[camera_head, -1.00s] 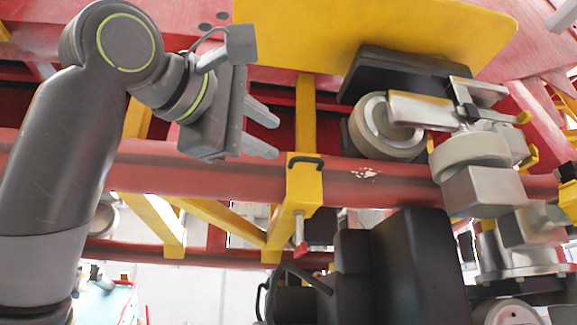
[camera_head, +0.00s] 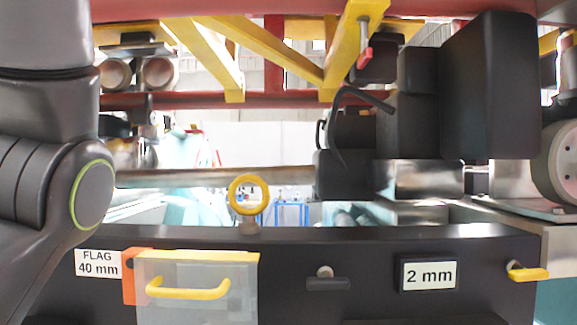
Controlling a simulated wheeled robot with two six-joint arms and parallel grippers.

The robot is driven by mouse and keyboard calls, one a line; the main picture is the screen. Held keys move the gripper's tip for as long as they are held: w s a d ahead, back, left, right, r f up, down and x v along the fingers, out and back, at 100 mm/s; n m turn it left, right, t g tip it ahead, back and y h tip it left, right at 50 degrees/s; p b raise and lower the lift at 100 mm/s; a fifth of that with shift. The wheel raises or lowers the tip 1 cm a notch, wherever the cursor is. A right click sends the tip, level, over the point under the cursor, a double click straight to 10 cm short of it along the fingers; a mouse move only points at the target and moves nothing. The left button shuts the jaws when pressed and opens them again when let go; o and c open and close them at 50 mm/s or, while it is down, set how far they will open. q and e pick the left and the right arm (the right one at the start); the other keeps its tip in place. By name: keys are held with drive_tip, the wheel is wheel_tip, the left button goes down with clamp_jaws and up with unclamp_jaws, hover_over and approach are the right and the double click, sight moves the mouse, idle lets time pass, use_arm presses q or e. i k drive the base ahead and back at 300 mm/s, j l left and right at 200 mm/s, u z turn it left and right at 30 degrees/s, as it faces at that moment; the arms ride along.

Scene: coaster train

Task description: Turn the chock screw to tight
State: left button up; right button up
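A small metal screw with a red handle (camera_head: 365,58) hangs beneath a yellow bracket (camera_head: 345,52) at the top, right of centre. No label on it shows, so I cannot tell for sure that it is the chock screw. A yellow ring (camera_head: 249,195) stands upright on a short grey post above a dark panel. A dark bar with a round grey knob (camera_head: 325,271) sits on the panel's front. My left arm fills the left edge, but its gripper is out of view. My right gripper is also out of view. Nothing touches the screw.
The dark panel (camera_head: 300,244) spans the bottom. It bears a "FLAG 40 mm" label (camera_head: 98,263), a clear box with a yellow handle (camera_head: 188,289), a "2 mm" plate (camera_head: 429,275) and a yellow lever (camera_head: 528,273). Black blocks (camera_head: 490,85) crowd the upper right.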

sight(366, 52)
drive_tip(key=k, duration=1.5)
